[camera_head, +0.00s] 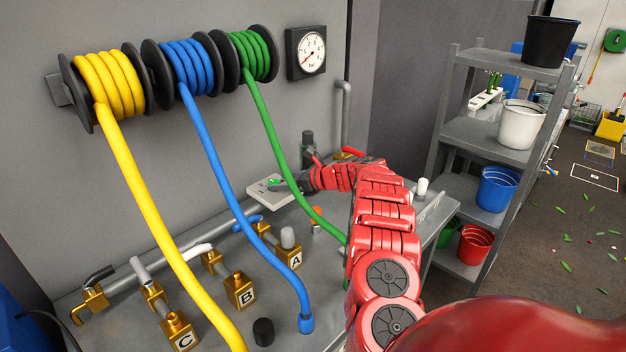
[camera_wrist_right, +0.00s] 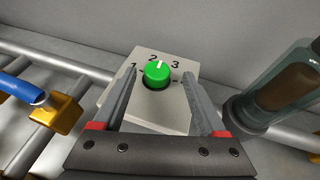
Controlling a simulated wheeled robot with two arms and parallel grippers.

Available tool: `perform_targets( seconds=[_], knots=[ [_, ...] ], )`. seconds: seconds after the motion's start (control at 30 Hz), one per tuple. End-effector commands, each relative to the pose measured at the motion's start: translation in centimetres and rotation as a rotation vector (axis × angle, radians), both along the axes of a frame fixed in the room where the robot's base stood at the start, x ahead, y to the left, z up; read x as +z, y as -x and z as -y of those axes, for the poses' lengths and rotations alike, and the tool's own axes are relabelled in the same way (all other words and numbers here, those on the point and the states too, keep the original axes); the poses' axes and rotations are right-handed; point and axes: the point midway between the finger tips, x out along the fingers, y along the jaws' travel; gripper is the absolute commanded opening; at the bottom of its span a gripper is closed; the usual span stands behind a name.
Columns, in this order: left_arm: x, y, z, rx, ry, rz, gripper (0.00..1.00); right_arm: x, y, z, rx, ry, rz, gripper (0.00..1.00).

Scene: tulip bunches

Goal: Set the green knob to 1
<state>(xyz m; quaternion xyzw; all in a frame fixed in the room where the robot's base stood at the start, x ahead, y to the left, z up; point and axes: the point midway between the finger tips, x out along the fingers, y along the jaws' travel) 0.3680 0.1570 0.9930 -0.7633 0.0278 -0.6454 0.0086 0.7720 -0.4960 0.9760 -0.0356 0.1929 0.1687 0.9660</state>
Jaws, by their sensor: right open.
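The green knob (camera_wrist_right: 157,74) sits on a light grey box (camera_wrist_right: 165,118) marked 1, 2 and 3. In the head view the knob (camera_head: 274,182) is small and partly hidden, on the box (camera_head: 262,193) at the back of the bench. My right gripper (camera_wrist_right: 161,80) is open. Its two fingers reach along the left and right sides of the knob, apart from it as far as I can tell. The right gripper (camera_head: 290,184) also shows in the head view, low over the box. My left gripper is not in view.
A dark glassy cylinder (camera_wrist_right: 285,88) stands close to the right finger. Yellow (camera_head: 150,210), blue (camera_head: 225,185) and green (camera_head: 278,150) hoses hang from wall reels. Brass valves A (camera_head: 290,254), B (camera_head: 240,290) and C (camera_head: 180,333) line the bench. A shelf (camera_head: 490,138) stands to the right.

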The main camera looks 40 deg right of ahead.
Motion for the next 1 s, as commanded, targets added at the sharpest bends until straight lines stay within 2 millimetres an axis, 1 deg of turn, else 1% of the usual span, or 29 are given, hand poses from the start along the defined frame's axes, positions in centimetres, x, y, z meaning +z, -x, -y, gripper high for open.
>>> perform_targets(
  seconds=[0.1, 0.23, 0.3, 0.4, 0.6, 0.8, 1.0],
  knots=[
    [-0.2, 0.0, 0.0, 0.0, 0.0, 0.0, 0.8, 0.8, 1.3, 0.1, 0.002, -0.007, 0.004, 0.74],
    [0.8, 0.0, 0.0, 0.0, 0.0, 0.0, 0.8, 2.2, 3.9, 1.1, 0.003, -0.009, 0.005, 0.74],
    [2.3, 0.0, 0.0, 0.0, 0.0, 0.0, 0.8, 3.1, 4.8, 1.4, 0.004, -0.007, 0.004, 0.74],
    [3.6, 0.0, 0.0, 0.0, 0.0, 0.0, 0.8, 3.6, 6.3, 2.0, 0.001, -0.006, 0.003, 0.74],
    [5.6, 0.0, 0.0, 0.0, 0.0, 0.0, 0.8, 4.6, 9.3, 3.1, 0.003, -0.005, 0.002, 0.74],
    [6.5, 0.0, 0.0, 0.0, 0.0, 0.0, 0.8, 5.5, 12.1, 4.3, 0.001, -0.003, 0.003, 0.74],
    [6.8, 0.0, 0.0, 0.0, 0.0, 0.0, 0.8, 6.0, 13.7, 4.7, 0.004, -0.006, 0.001, 0.74]
  ],
)
